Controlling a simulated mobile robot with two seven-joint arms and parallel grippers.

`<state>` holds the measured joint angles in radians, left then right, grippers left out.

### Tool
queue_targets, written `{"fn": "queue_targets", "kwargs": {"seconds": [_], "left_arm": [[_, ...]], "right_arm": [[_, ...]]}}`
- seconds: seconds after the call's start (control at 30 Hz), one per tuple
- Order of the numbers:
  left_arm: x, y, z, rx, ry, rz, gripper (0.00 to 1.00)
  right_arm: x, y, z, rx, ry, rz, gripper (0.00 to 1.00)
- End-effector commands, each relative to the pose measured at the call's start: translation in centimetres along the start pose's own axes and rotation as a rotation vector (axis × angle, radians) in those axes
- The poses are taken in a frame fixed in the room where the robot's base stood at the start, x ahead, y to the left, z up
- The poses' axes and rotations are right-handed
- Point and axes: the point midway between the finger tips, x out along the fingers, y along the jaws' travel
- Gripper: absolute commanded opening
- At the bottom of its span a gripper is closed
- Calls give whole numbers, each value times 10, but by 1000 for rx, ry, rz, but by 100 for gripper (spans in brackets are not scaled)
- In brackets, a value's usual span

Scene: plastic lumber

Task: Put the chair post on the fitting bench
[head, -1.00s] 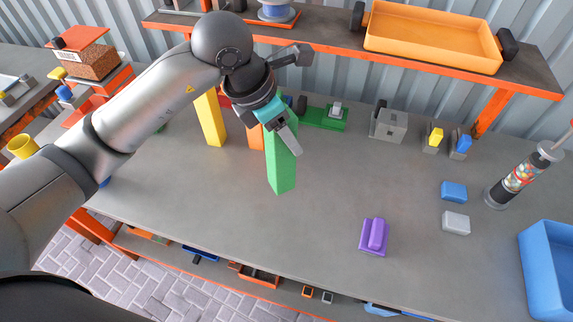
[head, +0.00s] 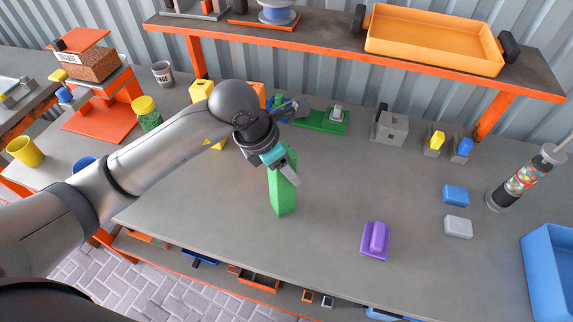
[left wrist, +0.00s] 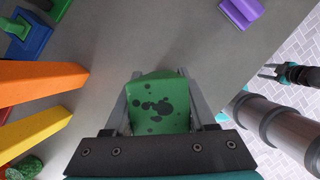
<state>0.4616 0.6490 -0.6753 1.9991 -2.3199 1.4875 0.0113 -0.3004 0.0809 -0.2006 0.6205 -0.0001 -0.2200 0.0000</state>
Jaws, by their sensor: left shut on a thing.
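A green post (head: 283,195) stands roughly upright over the grey bench top (head: 330,240) in the head view. My left gripper (head: 286,168) is shut on its upper part. In the left wrist view the green post's dark-speckled end (left wrist: 160,105) sits between the two fingers of my left gripper (left wrist: 163,100). I cannot tell whether its lower end touches the bench. My right gripper (left wrist: 267,71) shows at the right of the left wrist view, away from the post, with its fingers apart and empty.
A yellow post (head: 203,90) and an orange post (head: 257,90) stand behind my left arm. A purple block (head: 375,240) lies right of the green post. Blue (head: 455,195) and white (head: 458,227) blocks lie farther right. An orange shelf edge (head: 350,59) runs along the back.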

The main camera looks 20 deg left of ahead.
Motion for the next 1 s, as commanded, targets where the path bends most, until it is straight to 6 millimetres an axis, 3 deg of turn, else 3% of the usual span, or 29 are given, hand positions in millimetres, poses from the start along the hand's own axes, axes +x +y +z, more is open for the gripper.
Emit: {"fn": "queue_targets", "kwargs": {"seconds": [0.07, 0.1, 0.33, 0.7, 1.0], "left_arm": [[3, 0, -1, 1, -3, 1, 0], [2, 0, -1, 0, 0, 0, 61], [2, 0, -1, 0, 1, 0, 86], [-4, 0, 1, 0, 0, 0, 86], [-65, 1, 1, 3, -2, 6, 86]], "right_arm": [[4, 0, 0, 0, 0, 0, 50], [3, 0, 0, 0, 0, 0, 50], [2, 0, 0, 0, 0, 0, 50], [-3, 0, -1, 1, 1, 0, 50], [-6, 0, -1, 1, 1, 0, 50]]}}
